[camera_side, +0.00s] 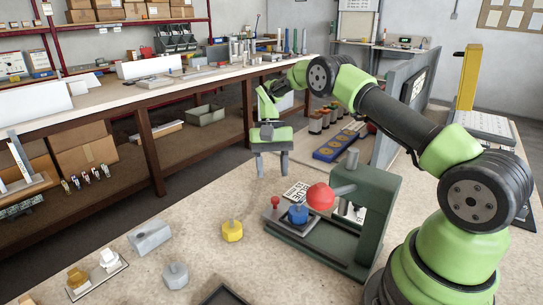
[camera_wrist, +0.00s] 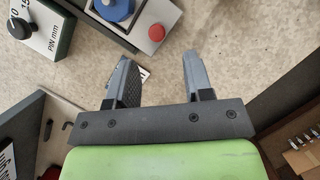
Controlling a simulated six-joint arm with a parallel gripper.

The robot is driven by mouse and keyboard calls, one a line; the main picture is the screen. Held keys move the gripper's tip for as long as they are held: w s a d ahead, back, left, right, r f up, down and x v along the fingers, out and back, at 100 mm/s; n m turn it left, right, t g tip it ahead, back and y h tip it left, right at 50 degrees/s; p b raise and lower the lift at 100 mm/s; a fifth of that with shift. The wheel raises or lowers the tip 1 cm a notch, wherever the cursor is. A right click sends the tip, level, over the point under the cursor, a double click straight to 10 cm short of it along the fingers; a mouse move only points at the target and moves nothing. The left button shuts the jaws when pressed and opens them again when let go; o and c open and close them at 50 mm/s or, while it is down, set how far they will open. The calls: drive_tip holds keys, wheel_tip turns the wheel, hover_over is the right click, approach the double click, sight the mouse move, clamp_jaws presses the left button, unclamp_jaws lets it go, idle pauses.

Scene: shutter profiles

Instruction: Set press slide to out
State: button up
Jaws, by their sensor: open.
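The press (camera_side: 380,205) is a dark green C-shaped frame with a red ball handle (camera_side: 320,197) on the table. Its grey slide plate (camera_side: 290,228) lies on the low base at the left of the upright. A blue knobbed part (camera_side: 298,214) sits on the plate. A small red knob (camera_side: 275,201) stands at the plate's far left end; it also shows in the wrist view (camera_wrist: 157,32), near the blue part (camera_wrist: 116,6). My gripper (camera_side: 271,168) is open and empty, pointing down above the table beyond the red knob. In the wrist view its fingers (camera_wrist: 160,78) are apart, short of the knob.
A yellow knobbed part (camera_side: 232,231), a grey one (camera_side: 175,275) and a grey block (camera_side: 149,237) stand at the front left. A blue tray (camera_side: 336,148) and several dark jars lie behind the press.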

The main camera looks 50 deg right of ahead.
drive_tip(key=shift+v, duration=2)
drive_tip(key=s+a+r+n+t+h, duration=0.1)
drive_tip(key=s+a+r+n+t, duration=0.2)
drive_tip(key=r, duration=0.6)
drive_tip(key=s+a+r+t+h, duration=0.1)
drive_tip(key=s+a+r+t, duration=0.1)
drive_tip(key=s+a+r, duration=0.55)
drive_tip(key=s+a+r+n+t, duration=0.1)
drive_tip(key=s+t, duration=0.4)
drive_tip(key=s, duration=0.8)
drive_tip(key=shift+a+r+n+y, duration=0.25)
drive_tip(key=shift+a+n+y, duration=0.2)
drive_tip(key=shift+a, duration=0.7)
